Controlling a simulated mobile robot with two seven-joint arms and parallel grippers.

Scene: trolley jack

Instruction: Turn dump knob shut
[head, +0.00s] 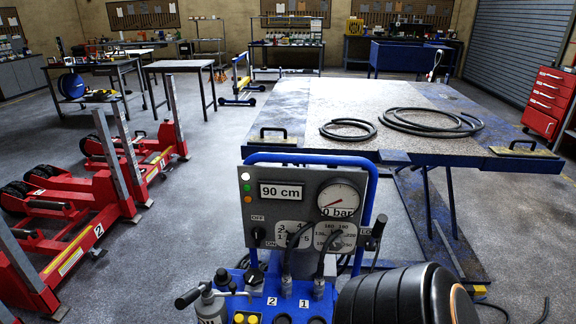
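The grey control panel (247,200) stands upright in a blue tubular frame at the lower middle of the head view. It has a "90 cm" display (282,191) and a round gauge (339,199) marked "0 bar". A black knob (257,235) sits between the OFF and ON marks. A black-handled lever (377,229) is at the panel's right edge. Below are a black knob (254,277) and a black T-shaped handle (188,298) on a metal cylinder. No label shows which is the dump knob. Neither of my grippers is in view.
A black rounded bellows-like body (400,298) fills the lower right. Behind the panel is a large blue-framed platform (300,120) with coiled black hoses (432,121). Red lifting equipment (85,222) stands at left; a red tool cabinet (547,102) at right. Grey floor between is open.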

